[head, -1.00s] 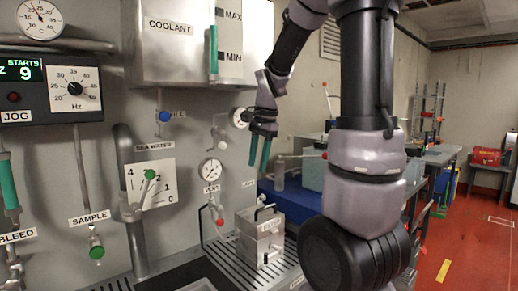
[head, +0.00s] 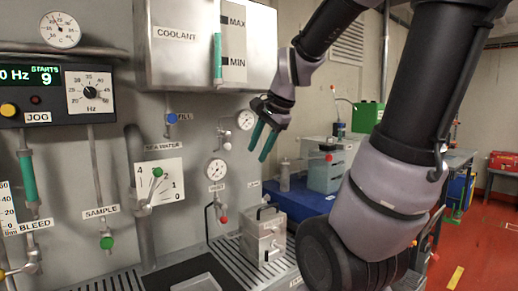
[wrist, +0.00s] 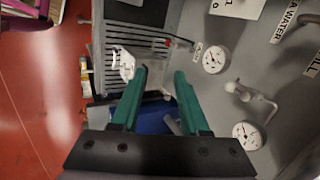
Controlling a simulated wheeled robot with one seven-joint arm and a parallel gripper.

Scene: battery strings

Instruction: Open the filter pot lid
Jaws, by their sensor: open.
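The filter pot appears to be the grey metal box (head: 263,240) on the slatted bench in the head view, closed on top, with a dark handle at its upper edge and another on its front. My gripper (head: 257,153) is open and empty, above the box and clear of it, green fingers pointing down. In the wrist view my gripper (wrist: 161,72) has its fingers apart with nothing between them. A pale metal box (wrist: 126,66), probably the same pot, shows left of the fingertips; its lid is too small to read there.
A gauge (head: 216,170) and a red-tipped valve (head: 223,219) are on the wall left of the box. The coolant tank (head: 180,60) hangs above. A blue block (head: 298,199) lies behind the box. Red floor (head: 490,235) is open at right.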

